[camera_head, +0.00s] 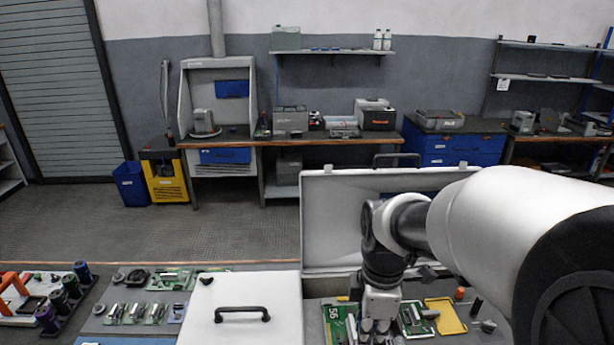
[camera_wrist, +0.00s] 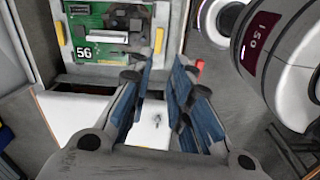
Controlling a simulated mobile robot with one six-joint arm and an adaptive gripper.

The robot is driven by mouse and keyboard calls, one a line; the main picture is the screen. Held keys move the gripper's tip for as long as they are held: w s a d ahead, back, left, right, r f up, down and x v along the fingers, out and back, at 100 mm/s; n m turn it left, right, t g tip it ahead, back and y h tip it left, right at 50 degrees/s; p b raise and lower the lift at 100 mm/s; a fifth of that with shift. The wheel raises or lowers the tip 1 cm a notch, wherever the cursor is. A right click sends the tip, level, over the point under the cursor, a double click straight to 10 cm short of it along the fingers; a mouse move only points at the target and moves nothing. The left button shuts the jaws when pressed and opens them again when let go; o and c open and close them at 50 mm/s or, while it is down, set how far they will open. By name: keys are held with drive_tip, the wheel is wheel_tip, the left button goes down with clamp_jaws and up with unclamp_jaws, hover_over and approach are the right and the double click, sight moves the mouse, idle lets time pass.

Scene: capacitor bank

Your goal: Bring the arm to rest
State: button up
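My gripper (camera_head: 375,327) is at the lower right of the head view, pointing down in front of the raised lid of a case. My white and dark arm reaches in from the right edge. In the wrist view, the blue-padded fingers of my gripper (camera_wrist: 163,90) are apart with nothing held between them. A green circuit board marked 56 (camera_wrist: 105,35) lies beyond the fingers at the upper left of the wrist view. In the head view, the board (camera_head: 338,325) is just left of my gripper, partly hidden by it.
A white cover with a black handle (camera_head: 200,322) is left of my gripper. The raised case lid (camera_head: 330,225) stands close behind my arm. A yellow tray (camera_head: 446,316) lies to the right. Capacitors (camera_head: 58,300) stand far left. Open floor (camera_head: 200,225) separates this bench from the back benches.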

drive_tip(key=s+r+m+t, duration=0.2)
drive_tip(key=s+r+m, duration=0.1)
drive_tip(key=s+m, duration=0.4)
drive_tip(key=s+r+m+t, duration=0.2)
drive_tip(key=s+r+m, duration=0.2)
drive_tip(key=s+m, duration=0.4)
drive_tip(key=shift+r+m+b, duration=0.25)
drive_tip(key=shift+m+b, duration=0.1)
drive_tip(key=shift+m, duration=0.25)
